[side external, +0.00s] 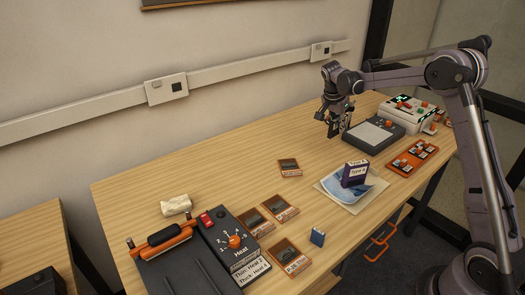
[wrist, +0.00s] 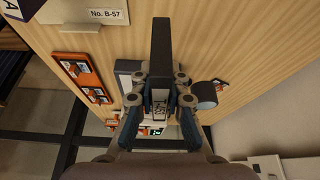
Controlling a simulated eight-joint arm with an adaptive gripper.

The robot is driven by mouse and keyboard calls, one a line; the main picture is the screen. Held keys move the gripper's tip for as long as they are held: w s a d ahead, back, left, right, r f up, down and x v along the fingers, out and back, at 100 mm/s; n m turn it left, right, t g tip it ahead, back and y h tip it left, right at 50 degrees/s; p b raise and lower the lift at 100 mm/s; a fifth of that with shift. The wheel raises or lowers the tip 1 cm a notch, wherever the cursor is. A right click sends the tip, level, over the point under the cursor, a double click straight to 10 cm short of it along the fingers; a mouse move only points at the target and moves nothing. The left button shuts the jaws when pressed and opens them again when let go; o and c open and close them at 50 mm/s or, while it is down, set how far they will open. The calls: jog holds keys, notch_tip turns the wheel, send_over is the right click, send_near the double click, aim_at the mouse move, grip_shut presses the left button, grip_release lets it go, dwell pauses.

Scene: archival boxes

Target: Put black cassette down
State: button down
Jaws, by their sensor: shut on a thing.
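In the wrist view my gripper (wrist: 160,88) is shut on a long black block (wrist: 161,45), which appears to be the black cassette. In the side external view my gripper (side external: 335,124) points down over the far part of the wooden table, behind and left of a grey device with a pale panel (side external: 375,133). The cassette is hard to tell from the dark fingers there. I cannot tell whether it touches the table.
An orange tray of small parts (side external: 412,158) and a white box (side external: 405,108) stand right. A purple box (side external: 355,174) stands on papers. The table's back left is clear.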

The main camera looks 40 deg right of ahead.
jog(key=w+a+n+t+y, duration=0.1)
jog(key=w+a+n, duration=0.35)
jog(key=a, duration=1.05)
jog(key=w+a+n+t, duration=0.2)
jog(key=w+a+n, duration=0.3)
jog(key=a, duration=0.9)
jog(key=shift+m, duration=0.65)
jog(key=w+a+f, duration=0.1)
jog(key=a+f, duration=0.1)
jog(key=a, duration=0.1)
jog(key=w+a+f, duration=0.1)
jog(key=a+f, duration=0.1)
jog(key=a, duration=0.2)
jog(key=w+a+f, duration=0.2)
jog(key=a, duration=0.1)
jog(key=shift+w+a+f, duration=0.1)
jog(key=shift+a, duration=0.15)
jog(key=shift+w+a+f, duration=0.15)
jog(key=shift+a+f, duration=0.15)
jog(key=shift+a, duration=0.05)
jog(key=shift+f, duration=2)
jog(key=shift+f, duration=0.15)
jog(key=c, duration=1.4)
grip_release()
jog(key=shift+o, duration=0.2)
